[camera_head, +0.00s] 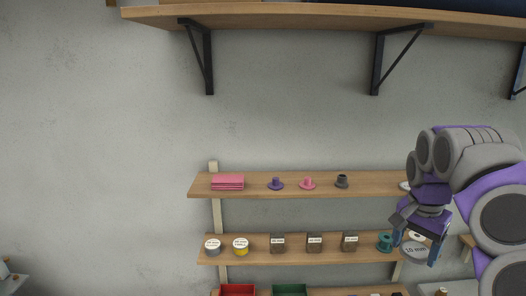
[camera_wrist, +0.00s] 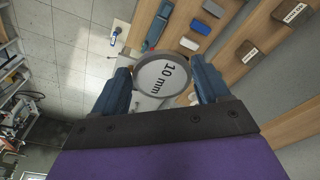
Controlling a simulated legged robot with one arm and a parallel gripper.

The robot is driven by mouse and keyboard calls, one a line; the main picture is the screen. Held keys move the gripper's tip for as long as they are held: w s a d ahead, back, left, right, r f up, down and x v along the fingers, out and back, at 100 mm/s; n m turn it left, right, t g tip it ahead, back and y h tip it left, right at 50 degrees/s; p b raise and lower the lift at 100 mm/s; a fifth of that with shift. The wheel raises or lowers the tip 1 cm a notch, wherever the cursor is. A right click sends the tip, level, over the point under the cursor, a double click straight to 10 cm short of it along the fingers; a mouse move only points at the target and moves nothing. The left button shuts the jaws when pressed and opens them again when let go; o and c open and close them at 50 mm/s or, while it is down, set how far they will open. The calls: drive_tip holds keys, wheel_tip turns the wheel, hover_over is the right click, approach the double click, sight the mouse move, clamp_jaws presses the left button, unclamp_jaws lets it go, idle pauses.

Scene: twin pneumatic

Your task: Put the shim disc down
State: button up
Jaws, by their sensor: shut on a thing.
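The shim disc (camera_wrist: 162,78) is a pale grey round disc marked "10 mm". My gripper (camera_wrist: 163,84) is shut on it, with one blue finger on each side of the disc in the wrist view. In the head view my gripper (camera_head: 418,246) is at the right, in front of the right end of the middle shelf, and the disc (camera_head: 416,250) shows partly between its fingers. The disc is held clear of the shelf, as far as I can tell. The arm hides part of the shelves' right ends.
The upper shelf (camera_head: 320,186) carries a pink stack (camera_head: 228,182) and small flanged parts. The middle shelf (camera_head: 300,254) holds labelled discs, several brown blocks and a teal spool (camera_head: 385,242). Red (camera_head: 238,290) and green (camera_head: 289,290) bins stand below. A bracketed shelf (camera_head: 300,14) is overhead.

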drive_tip(key=w+a+f+n+b, duration=0.3)
drive_tip(key=w+a+f, duration=0.1)
drive_tip(key=f, duration=0.5)
drive_tip(key=w+a+f+n+b, duration=0.25)
drive_tip(key=a+f, duration=0.25)
drive_tip(key=f, duration=0.4)
drive_tip(key=a+f+n+b, duration=0.3)
drive_tip(key=a+f, duration=0.4)
drive_tip(key=f, duration=0.4)
drive_tip(key=w+a+f+n+y+b, duration=0.1)
drive_tip(key=a+f+n+b, duration=0.2)
drive_tip(key=a+f, duration=0.4)
wheel_tip(320, 180, down, 4)
drive_tip(key=shift+a+r+t+b, duration=0.15)
drive_tip(key=shift+t+b, duration=0.15)
drive_tip(key=shift+b, duration=0.35)
